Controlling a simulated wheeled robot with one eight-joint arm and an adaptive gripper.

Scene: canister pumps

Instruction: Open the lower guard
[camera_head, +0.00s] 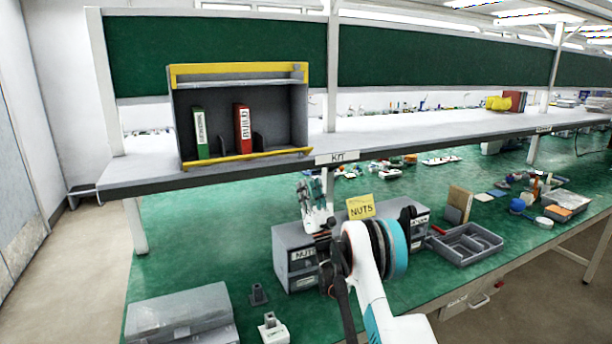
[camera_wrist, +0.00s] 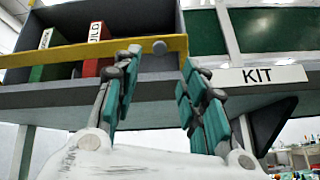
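The lower guard (camera_head: 230,157) is a yellow bar across the bottom front of a grey box on the shelf. My gripper (camera_head: 314,192) is below and to the right of the box in the head view. I cannot tell how far the fingertips are from the knob.
The grey box (camera_head: 184,110) holds a green binder (camera_head: 199,132) and a red binder (camera_head: 243,128), under an upper yellow guard (camera_head: 235,68). A KIT label (camera_head: 336,158) is on the shelf edge. Below are grey drawers marked NUTS (camera_head: 302,254) and a tray (camera_head: 466,244).

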